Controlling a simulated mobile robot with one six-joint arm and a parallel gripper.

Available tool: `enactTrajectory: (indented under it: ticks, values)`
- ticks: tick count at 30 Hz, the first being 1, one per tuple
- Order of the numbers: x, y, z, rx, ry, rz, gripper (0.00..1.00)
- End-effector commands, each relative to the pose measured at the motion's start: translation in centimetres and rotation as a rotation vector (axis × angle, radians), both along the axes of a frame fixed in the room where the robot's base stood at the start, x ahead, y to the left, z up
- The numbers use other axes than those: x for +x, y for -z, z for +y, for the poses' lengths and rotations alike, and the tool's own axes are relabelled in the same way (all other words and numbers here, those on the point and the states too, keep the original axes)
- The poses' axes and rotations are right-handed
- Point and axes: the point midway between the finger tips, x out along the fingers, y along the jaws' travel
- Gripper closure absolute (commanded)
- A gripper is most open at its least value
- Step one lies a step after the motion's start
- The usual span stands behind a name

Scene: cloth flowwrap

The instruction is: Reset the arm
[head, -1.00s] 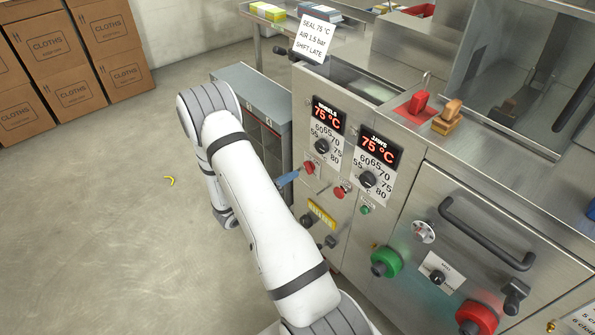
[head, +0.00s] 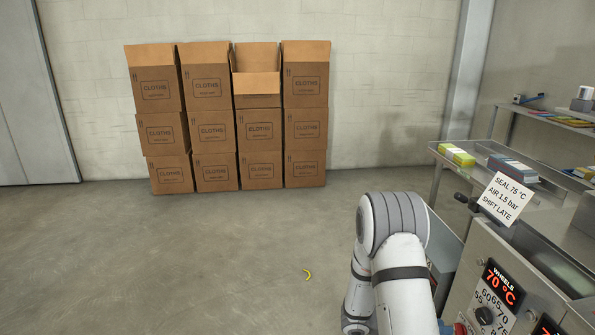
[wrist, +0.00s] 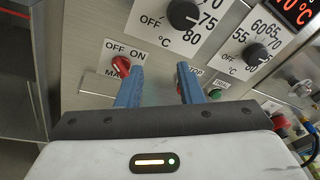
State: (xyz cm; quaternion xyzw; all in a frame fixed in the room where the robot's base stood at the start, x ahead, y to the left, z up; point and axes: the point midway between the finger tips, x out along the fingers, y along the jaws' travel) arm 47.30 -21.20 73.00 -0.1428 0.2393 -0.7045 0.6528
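My gripper (wrist: 160,74) shows in the wrist view as two blue fingers spread apart with nothing between them. They point at the machine's control panel (wrist: 88,83). A red OFF/ON switch (wrist: 121,65) is just left of the left fingertip; I cannot tell if they touch. The right finger partly covers a red control by the STOP label (wrist: 196,72). In the head view my arm is at lower right and my fingers are mostly hidden. The WHEELS display (head: 501,284) reads 70 °C.
Two black temperature dials, a left one (wrist: 184,14) and a right one (wrist: 257,53), sit above the fingers. Stacked CLOTHS boxes (head: 212,131) stand at the back wall. A yellow curved item (head: 307,274) lies on open floor. A paper note (head: 507,198) reads SEAL 75 °C.

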Motion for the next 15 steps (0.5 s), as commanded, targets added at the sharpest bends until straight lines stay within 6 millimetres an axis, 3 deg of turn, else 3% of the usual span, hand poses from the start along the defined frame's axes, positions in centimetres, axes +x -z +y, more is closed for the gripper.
enactTrajectory:
  ticks: [1, 3, 8, 15]
  values:
    - [-0.9, -3.1, 0.3, 0.034, 0.058, -0.086, 0.66]
    - [-2.5, -5.6, 0.9, 0.083, 0.144, -0.197, 0.66]
    - [-6.0, -10.4, 2.8, 0.199, 0.337, -0.455, 0.66]
    - [-10.6, -16.3, 7.1, 0.383, 0.637, -0.843, 0.66]
